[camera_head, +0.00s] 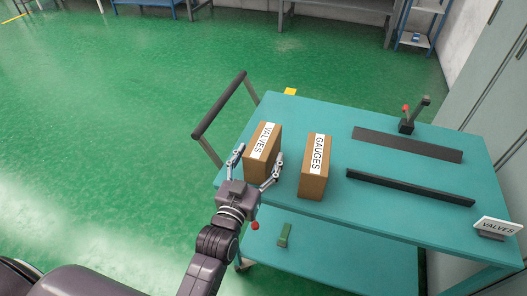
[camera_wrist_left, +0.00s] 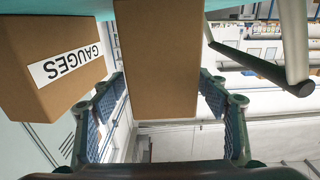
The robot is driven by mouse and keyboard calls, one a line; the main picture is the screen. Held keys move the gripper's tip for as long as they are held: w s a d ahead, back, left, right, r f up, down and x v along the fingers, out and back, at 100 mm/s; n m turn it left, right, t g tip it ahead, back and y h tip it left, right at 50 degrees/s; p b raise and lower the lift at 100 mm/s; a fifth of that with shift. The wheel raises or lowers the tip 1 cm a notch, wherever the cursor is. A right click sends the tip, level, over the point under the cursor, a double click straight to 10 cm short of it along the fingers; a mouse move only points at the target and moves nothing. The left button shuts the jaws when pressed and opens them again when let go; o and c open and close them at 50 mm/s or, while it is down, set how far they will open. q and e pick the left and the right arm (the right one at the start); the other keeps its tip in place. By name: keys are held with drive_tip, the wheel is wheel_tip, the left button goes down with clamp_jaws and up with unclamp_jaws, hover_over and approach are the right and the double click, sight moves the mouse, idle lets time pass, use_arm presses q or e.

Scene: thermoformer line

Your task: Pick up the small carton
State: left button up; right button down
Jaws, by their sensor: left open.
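Two brown cartons of similar size stand on the teal cart (camera_head: 340,110). The one labelled VALVES (camera_head: 263,143) is on the left; the one labelled GAUGES (camera_head: 315,167) stands to its right with a gap between. My left gripper (camera_head: 257,161) is open, with a finger at either side of the VALVES carton's near end. In the left wrist view, that carton's plain brown face (camera_wrist_left: 157,60) fills the space between the spread fingers (camera_wrist_left: 160,100), with gaps visible beside it. The GAUGES carton (camera_wrist_left: 60,65) is outside the fingers. My right gripper is not in view.
The cart's dark push handle (camera_head: 220,105) rises beyond the left edge. Two dark bars (camera_head: 408,145) lie on the right half of the top, with a red-tipped black device (camera_head: 406,122) behind them. A VALVES sign (camera_head: 497,226) stands at the right corner. A lower shelf (camera_head: 340,258) holds a green object (camera_head: 285,235).

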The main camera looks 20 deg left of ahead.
use_arm(q)
drive_tip(key=w, duration=0.4)
drive_tip(key=shift+w+a+f, duration=0.1)
drive_tip(key=shift+w+f, duration=0.05)
drive_tip(key=shift+f, duration=0.05)
drive_tip(key=shift+r, duration=0.1)
drive_tip(key=c, duration=1.6)
